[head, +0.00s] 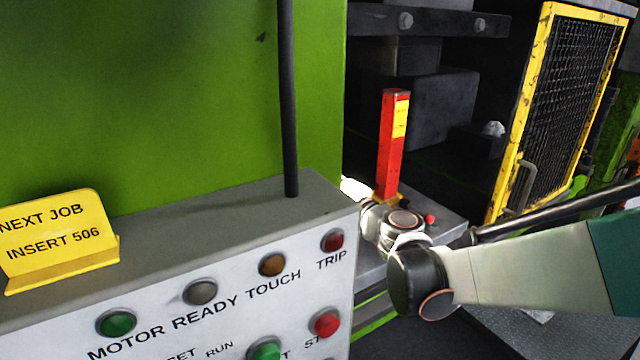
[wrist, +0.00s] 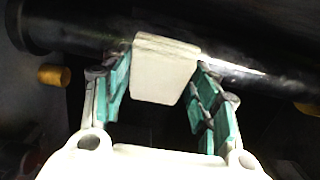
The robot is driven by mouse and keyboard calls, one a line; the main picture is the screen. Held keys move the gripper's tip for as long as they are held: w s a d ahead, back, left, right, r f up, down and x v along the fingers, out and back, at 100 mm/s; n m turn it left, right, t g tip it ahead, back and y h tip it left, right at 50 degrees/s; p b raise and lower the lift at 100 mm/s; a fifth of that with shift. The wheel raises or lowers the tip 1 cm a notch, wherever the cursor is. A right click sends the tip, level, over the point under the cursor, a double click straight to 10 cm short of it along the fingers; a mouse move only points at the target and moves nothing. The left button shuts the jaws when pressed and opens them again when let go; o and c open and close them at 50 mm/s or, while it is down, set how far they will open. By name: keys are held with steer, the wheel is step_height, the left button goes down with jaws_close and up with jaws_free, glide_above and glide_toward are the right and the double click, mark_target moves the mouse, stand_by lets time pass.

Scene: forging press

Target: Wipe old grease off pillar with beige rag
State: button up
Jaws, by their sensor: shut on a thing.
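In the wrist view my gripper (wrist: 165,75) has its teal-padded fingers on either side of the beige rag (wrist: 165,68), which looks like a folded block. The rag lies against, or right in front of, a dark, shiny round pillar (wrist: 75,30) that runs across the top of the picture. I cannot tell whether it is pressed on it. A pale glossy streak shows on the pillar right of the rag; I cannot tell whether it is grease. In the head view my arm reaches in from the right, and the gripper and rag are hidden behind the control panel.
The grey control panel (head: 220,280) with several buttons fills the lower left, with a yellow job sign (head: 60,240) on it. A red post (head: 392,140) stands close beyond my wrist. A yellow-framed mesh guard (head: 515,110) is at the right.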

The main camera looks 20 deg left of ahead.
stand_by(0.4)
steer(key=shift+f+b, duration=1.05)
steer(key=shift+f, duration=0.1)
steer(key=shift+r, duration=0.2)
step_height(320, 180, up, 2)
steer(key=shift+r+p, duration=0.1)
steer(key=shift+p, duration=0.7)
